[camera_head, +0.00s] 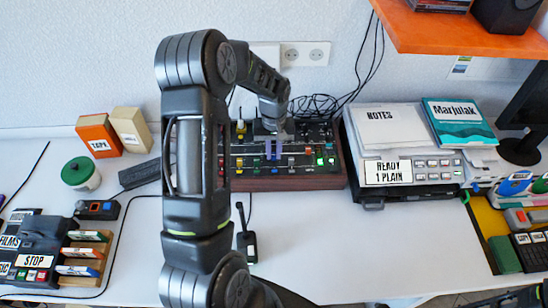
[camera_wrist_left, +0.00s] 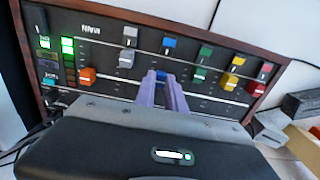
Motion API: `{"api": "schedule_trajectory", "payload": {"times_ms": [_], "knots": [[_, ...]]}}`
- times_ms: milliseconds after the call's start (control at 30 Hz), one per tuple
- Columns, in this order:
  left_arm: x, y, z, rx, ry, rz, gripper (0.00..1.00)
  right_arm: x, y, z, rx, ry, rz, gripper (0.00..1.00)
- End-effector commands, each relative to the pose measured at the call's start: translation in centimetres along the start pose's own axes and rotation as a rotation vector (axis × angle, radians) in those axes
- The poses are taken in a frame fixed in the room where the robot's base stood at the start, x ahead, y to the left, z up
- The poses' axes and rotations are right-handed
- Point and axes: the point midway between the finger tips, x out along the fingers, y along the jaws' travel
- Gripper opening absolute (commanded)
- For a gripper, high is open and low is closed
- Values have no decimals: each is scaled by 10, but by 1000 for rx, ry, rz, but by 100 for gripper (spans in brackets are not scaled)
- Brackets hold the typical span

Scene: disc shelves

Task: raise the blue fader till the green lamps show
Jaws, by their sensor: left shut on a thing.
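The fader panel (camera_head: 300,183) stands on the table against the wall, a dark board in a brown wooden frame. My left gripper (camera_head: 273,150) reaches down onto its middle. My right gripper is out of view.
Neighbouring caps are close: white (camera_wrist_left: 126,58), green (camera_wrist_left: 200,75), yellow (camera_wrist_left: 230,83) and orange (camera_wrist_left: 87,76). A printer-like unit (camera_head: 410,170) with notes stands right of the panel. An orange shelf (camera_head: 450,35) hangs above right. The table's front middle is mostly clear.

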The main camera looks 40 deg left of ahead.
Motion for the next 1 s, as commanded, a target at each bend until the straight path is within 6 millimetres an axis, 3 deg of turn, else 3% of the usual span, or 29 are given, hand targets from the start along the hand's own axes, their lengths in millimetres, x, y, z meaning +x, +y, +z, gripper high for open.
{"api": "schedule_trajectory", "payload": {"times_ms": [100, 333, 367, 600, 1000], "knots": [[1, 0, -10, -1, 3, 2, 0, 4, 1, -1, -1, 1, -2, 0], [0, 0, -10, 0, 2, 2, 0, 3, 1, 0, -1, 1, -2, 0], [0, 0, -10, 0, 2, 2, 17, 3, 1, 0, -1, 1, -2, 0], [0, 0, -10, 0, 2, 1, 36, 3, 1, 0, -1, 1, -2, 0], [-8, 0, -10, 0, 4, 2, 36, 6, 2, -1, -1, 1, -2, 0]]}}
